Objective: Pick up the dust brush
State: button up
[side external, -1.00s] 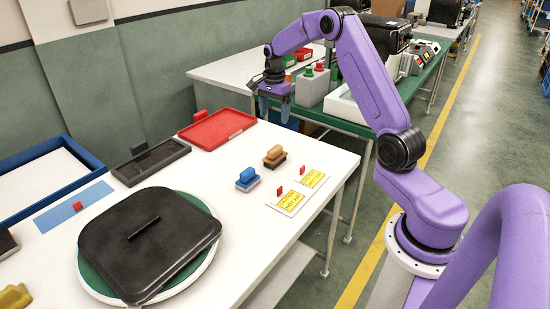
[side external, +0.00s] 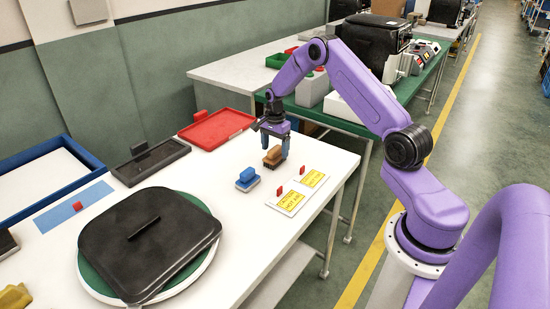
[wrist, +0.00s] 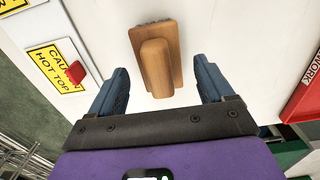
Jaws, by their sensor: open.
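The dust brush is a brown wooden block with a raised handle and dark bristles. It lies on the white table in the side external view (side external: 274,157) and near the top middle of the wrist view (wrist: 157,67). My gripper (side external: 275,150) is open just above and around the brush. In the wrist view its two blue fingers (wrist: 163,92) stand on either side of the handle, with a gap on each side. I cannot tell how far the fingertips are above the table.
A blue-topped block (side external: 247,179) stands left of the brush. Yellow caution cards (side external: 313,178) with red tabs lie to the right. A red tray (side external: 218,129) and a dark tray (side external: 150,161) lie behind. A large black lid (side external: 150,243) covers the front left.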

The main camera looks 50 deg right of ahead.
aim_at(275, 148)
jog(key=shift+f, duration=1.6)
jog(key=c, duration=1)
jog(key=shift+c, duration=0.2)
jog(key=shift+r, duration=0.1)
